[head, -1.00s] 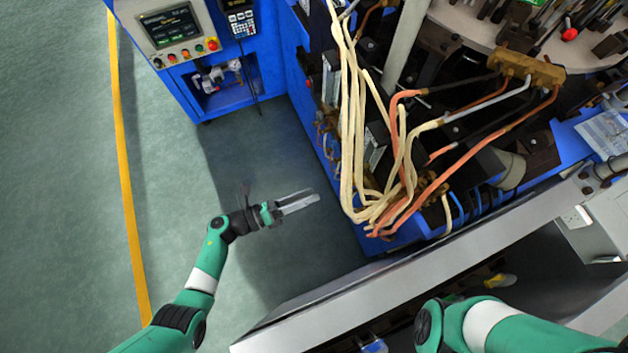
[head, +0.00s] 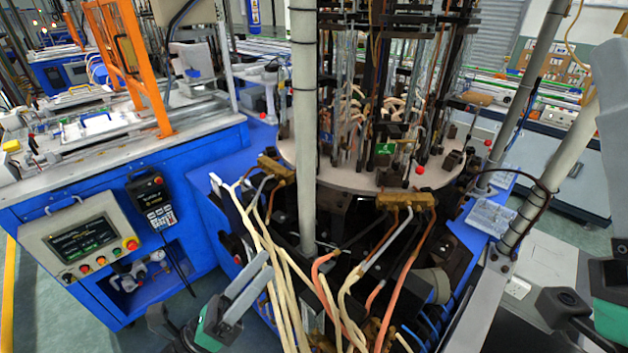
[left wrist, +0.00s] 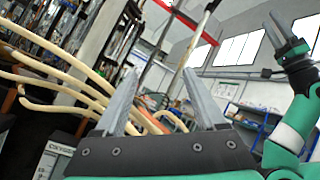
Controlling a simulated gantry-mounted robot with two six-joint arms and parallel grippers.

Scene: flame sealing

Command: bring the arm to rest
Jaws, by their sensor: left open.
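My left gripper (head: 262,268) is at the lower middle of the head view, its grey fingers pointing up and right beside pale hoses. In the left wrist view my left gripper (left wrist: 162,82) shows two separate fingers with nothing held between them; it is open. My right arm (head: 610,290) stands at the right edge of the head view. In the left wrist view my right gripper (left wrist: 287,32) points upward at the upper right, and I cannot tell how far its fingers are apart.
Pale hoses (head: 285,300) and orange hoses (head: 325,280) run in front of the round machine table (head: 440,178). A grey post (head: 305,130) rises behind the left gripper. A blue cabinet with a control panel (head: 82,240) stands at left. Open floor shows little.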

